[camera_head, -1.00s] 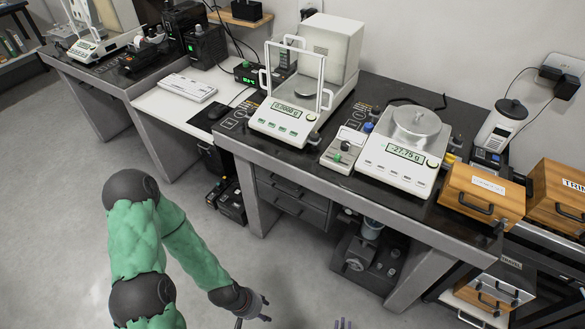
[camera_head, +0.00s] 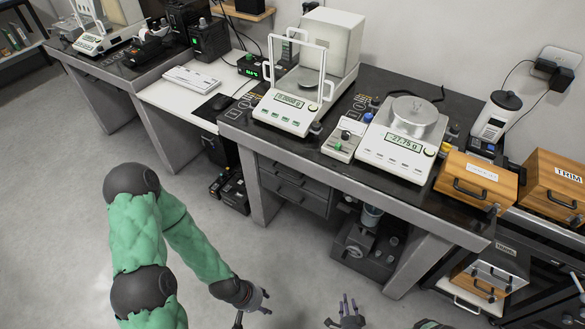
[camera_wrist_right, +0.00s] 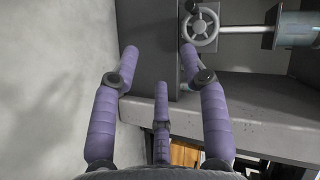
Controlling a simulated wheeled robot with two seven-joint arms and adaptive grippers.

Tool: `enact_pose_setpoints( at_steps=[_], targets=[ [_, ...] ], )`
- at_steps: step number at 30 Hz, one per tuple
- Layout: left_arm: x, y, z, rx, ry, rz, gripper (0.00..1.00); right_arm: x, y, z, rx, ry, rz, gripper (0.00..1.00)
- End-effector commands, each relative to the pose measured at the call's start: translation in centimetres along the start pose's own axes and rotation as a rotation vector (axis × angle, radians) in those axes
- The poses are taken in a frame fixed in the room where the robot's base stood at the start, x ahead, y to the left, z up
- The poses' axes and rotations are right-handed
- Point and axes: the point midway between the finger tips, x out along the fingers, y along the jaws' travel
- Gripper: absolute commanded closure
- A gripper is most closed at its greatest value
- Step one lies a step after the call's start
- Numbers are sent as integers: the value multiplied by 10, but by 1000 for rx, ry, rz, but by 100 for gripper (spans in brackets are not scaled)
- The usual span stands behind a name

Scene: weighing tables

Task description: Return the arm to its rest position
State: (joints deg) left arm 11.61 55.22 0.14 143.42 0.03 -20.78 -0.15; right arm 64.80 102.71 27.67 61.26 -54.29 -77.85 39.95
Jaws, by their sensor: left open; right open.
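My left arm, in a green sleeve with black joints, comes in at the lower left of the head view. Its gripper (camera_head: 256,304) is over the floor in front of the table, open, with nothing seen in it. My right gripper (camera_head: 345,308) is at the bottom edge of the head view, with its fingers pointing up the picture. In the right wrist view its purple fingers (camera_wrist_right: 160,72) are spread apart and empty. A grey valve wheel (camera_wrist_right: 201,27) and a grey ledge (camera_wrist_right: 260,128) show beyond them.
The dark-topped weighing table (camera_head: 275,155) bears an enclosed balance (camera_head: 286,113) and an open-pan balance (camera_head: 396,152) reading -27.75 g. Wooden drawer boxes (camera_head: 478,182) stand at the right. Equipment (camera_head: 372,248) sits under the table. The floor (camera_head: 60,220) at left is clear.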

Motion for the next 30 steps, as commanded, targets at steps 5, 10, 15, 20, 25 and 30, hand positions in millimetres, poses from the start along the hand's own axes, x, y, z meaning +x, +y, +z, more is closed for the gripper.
enact_pose_setpoints(
  at_steps=[5, 10, 15, 20, 25, 30],
  targets=[
    [-12, 4, 0, 0, 0, 0, 55, 24, -42, -12, -125, -163, 119, 55],
    [-22, 8, 1, 0, 0, 0, 55, 28, -92, -12, -253, -338, 236, 55],
    [-31, 11, 1, 0, 0, 0, 55, 8, -152, -4, -381, -527, 339, 55],
    [-40, 14, 2, 0, 0, 0, 55, -34, -213, 7, -500, -711, 421, 55],
    [-49, 17, 2, 0, 0, 0, 55, -100, -274, 17, -611, -902, 493, 55],
    [-54, 19, 2, 0, 0, 0, 55, -160, -311, 23, -681, -1043, 540, 55]
  ],
)
